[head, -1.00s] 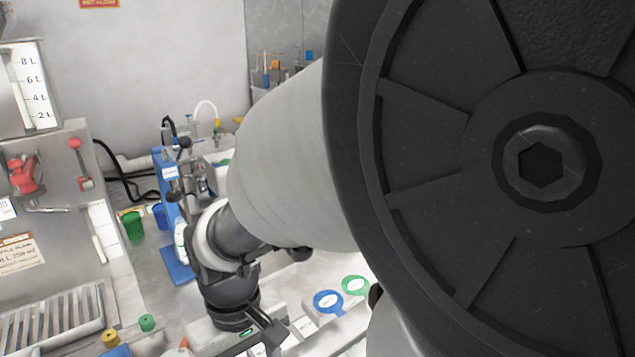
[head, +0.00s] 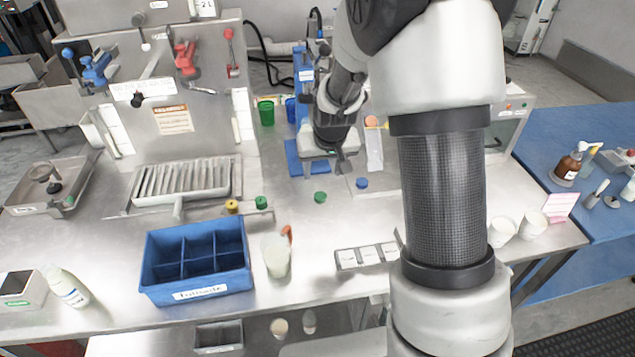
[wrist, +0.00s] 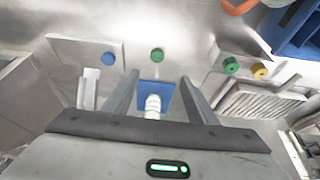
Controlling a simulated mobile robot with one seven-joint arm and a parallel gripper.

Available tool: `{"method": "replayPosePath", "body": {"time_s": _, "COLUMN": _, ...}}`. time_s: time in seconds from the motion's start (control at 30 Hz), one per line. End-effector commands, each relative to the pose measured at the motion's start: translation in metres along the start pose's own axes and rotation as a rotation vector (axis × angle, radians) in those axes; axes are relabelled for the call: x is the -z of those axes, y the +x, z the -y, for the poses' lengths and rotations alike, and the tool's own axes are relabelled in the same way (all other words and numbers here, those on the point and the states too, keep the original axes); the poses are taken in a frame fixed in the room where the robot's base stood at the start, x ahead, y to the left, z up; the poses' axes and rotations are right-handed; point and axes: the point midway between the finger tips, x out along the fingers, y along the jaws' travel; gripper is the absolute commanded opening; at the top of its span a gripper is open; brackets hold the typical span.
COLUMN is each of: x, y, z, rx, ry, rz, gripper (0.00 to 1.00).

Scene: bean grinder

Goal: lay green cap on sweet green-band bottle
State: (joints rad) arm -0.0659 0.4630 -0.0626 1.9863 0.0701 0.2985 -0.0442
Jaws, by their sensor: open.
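My gripper (head: 340,166) points down over the counter by the blue stand. In the wrist view my gripper (wrist: 158,80) has its fingers wide apart. A pale bottle (wrist: 152,108) shows between them, with a blue base plate (wrist: 156,90) behind it. I cannot clearly read its band. A loose green cap (head: 320,197) lies on the counter; it also shows in the wrist view (wrist: 157,54). Another green cap (head: 261,202) sits farther left beside a yellow one. The gripper hides the bottle in the head view.
A blue cap (head: 362,183) lies right of the loose green cap. A blue divided bin (head: 196,262), a jug (head: 277,256) and another white bottle (head: 67,287) stand nearer the front. A blue stand (head: 302,75) rises behind my gripper. Counter around the caps is mostly clear.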

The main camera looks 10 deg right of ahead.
Motion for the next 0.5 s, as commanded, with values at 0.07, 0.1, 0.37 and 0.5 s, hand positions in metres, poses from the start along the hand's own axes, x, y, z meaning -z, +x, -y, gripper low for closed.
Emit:
{"method": "replayPosePath", "body": {"time_s": 0.07, "x": -0.002, "y": 0.015, "z": -0.001, "rx": 0.000, "ry": 0.002, "rz": 0.005, "gripper": 0.53}}
{"method": "replayPosePath", "body": {"time_s": 0.1, "x": -0.003, "y": 0.024, "z": -0.001, "rx": -0.001, "ry": 0.002, "rz": 0.007, "gripper": 0.53}}
{"method": "replayPosePath", "body": {"time_s": 0.37, "x": -0.003, "y": 0.081, "z": -0.001, "rx": 0.000, "ry": 0.000, "rz": 0.006, "gripper": 0.53}}
{"method": "replayPosePath", "body": {"time_s": 0.5, "x": -0.002, "y": 0.102, "z": -0.001, "rx": 0.000, "ry": 0.000, "rz": 0.004, "gripper": 0.53}}
